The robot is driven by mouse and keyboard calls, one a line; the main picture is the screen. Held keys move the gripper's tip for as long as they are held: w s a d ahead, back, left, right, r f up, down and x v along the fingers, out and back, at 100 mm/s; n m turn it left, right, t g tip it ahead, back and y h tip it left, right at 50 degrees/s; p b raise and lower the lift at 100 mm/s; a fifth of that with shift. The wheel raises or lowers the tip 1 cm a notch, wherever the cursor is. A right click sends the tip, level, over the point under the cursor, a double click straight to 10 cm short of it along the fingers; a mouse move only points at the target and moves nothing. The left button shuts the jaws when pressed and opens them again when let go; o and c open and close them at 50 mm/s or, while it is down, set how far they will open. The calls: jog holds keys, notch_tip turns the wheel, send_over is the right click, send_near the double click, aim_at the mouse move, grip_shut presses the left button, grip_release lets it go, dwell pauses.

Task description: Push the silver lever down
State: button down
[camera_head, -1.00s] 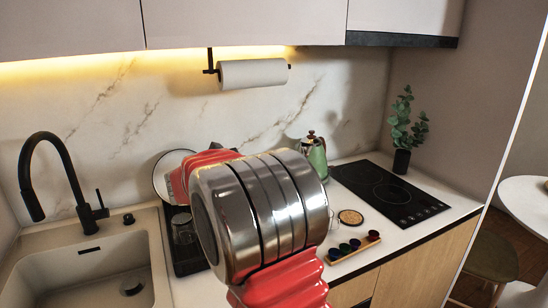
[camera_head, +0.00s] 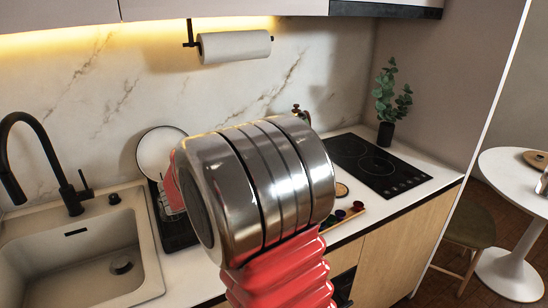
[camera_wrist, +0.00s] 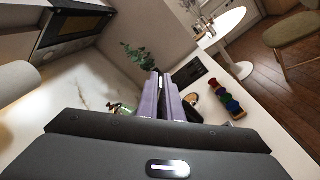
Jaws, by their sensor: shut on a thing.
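I cannot make out a silver lever in either view. My gripper (camera_wrist: 166,98) shows in the wrist view as two purple-grey fingers close together, pointing over the counter. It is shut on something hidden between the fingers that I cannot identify. A green kettle (camera_wrist: 119,109) shows partly just left of the fingers, apparently behind them. In the head view only the kettle's brown knob (camera_head: 296,108) and top show above my silver and red arm, which hides the rest of it and my gripper.
A black hob (camera_head: 375,165) and a potted plant (camera_head: 391,100) stand to the right. A tray of coloured capsules (camera_head: 340,214) lies near the counter's front edge. The sink (camera_head: 80,250) and black tap (camera_head: 60,175) are left. A paper towel roll (camera_head: 235,46) hangs on the wall.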

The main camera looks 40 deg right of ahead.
jog(key=shift+s+f, duration=0.1)
jog(key=shift+f, duration=0.05)
jog(key=c, duration=2)
grip_release()
jog(key=v, duration=1.4)
